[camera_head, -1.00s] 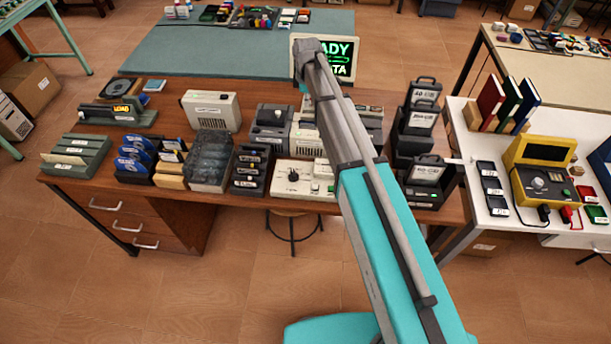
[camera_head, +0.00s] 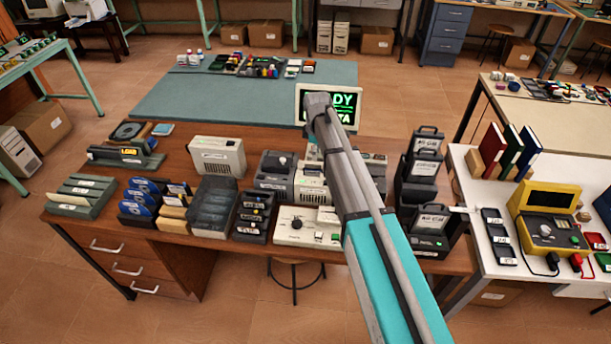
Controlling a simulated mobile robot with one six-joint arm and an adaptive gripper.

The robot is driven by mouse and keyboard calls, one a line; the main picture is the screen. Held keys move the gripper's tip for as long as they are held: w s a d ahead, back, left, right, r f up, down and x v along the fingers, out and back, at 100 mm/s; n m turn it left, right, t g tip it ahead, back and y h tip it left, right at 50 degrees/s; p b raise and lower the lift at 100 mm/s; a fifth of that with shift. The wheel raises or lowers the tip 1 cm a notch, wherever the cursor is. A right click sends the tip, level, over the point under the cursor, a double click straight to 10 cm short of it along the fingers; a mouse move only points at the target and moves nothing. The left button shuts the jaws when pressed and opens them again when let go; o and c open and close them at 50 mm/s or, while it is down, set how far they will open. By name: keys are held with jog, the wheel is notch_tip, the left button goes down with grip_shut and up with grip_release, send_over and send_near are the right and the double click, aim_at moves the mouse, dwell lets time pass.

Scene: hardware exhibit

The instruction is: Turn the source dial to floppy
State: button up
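A cream control box (camera_head: 288,239) with a small dark round knob (camera_head: 297,224) sits at the front edge of the brown desk, just left of my arm. I take this knob for the source dial; its labels and pointer direction are too small to read. A black control and a green spot show to the right of the knob on the same box. My teal and grey arm rises from the lower right to a grey joint in front of the monitor (camera_head: 345,97). My gripper does not show.
Blue disks (camera_head: 140,205), grey trays (camera_head: 80,196) and a dark bin (camera_head: 213,205) line the desk (camera_head: 225,255) left of the box. Tall black labelled units (camera_head: 424,165) stand right of my arm. A white table with a yellow instrument (camera_head: 545,215) adjoins at right.

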jog(key=s+d+m, duration=1.6)
jog(key=s+d, duration=0.5)
jog(key=s, duration=0.3)
jog(key=shift+s+d+m, duration=0.3)
jog(key=shift+s, duration=0.1)
